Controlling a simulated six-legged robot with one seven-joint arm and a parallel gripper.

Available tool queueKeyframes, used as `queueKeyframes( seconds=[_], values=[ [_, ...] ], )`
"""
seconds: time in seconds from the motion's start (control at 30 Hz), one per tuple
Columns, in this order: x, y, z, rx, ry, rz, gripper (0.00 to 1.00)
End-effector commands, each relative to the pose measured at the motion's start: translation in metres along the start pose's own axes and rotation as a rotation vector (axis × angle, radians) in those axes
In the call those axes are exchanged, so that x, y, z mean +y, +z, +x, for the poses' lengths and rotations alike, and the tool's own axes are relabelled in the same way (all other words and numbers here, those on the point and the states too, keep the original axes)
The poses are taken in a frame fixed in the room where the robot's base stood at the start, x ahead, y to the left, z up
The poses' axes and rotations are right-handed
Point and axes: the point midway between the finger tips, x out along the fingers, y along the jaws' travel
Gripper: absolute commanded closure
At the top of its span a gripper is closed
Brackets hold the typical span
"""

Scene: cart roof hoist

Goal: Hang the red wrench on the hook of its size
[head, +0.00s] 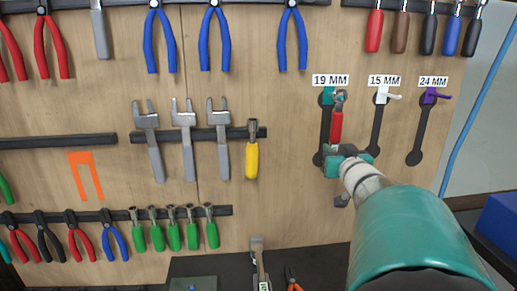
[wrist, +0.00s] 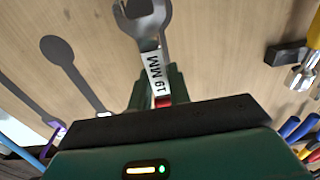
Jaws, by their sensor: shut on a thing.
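My gripper (head: 347,158) is shut on the red wrench (head: 337,127), which is upright in front of the board. The wrench's ring end is up by the teal hook (head: 326,97) under the 19 MM sign (head: 331,80). I cannot tell whether the ring is around the hook or only beside it. In the wrist view the wrench's grey open jaw (wrist: 143,18) and its 19 MM tag (wrist: 154,73) stick out past my gripper (wrist: 158,95). The white hook (head: 393,97) under 15 MM and the purple hook (head: 436,96) under 24 MM are empty.
Dark wrench outlines are painted below the hooks. To the left, a rail holds grey calipers (head: 183,140) and a yellow-handled tool (head: 251,158). Screwdrivers (head: 400,28) hang above. A blue cable (head: 478,100) runs down the right. A dark surface (head: 300,262) lies below.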

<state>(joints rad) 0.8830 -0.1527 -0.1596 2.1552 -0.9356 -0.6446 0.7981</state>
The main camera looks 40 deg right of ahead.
Motion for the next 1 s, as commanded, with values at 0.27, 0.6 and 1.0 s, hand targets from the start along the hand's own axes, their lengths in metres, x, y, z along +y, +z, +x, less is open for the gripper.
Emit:
queueKeyframes(
  seconds=[0.27,0.6,1.0],
  values=[
    [0.0,0.0,0.015,0.001,-0.001,0.0,1.0],
    [0.0,0.007,0.026,0.002,-0.001,-0.001,1.0],
    [0.0,0.008,0.027,0.002,0.0,-0.001,1.0]
  ],
)
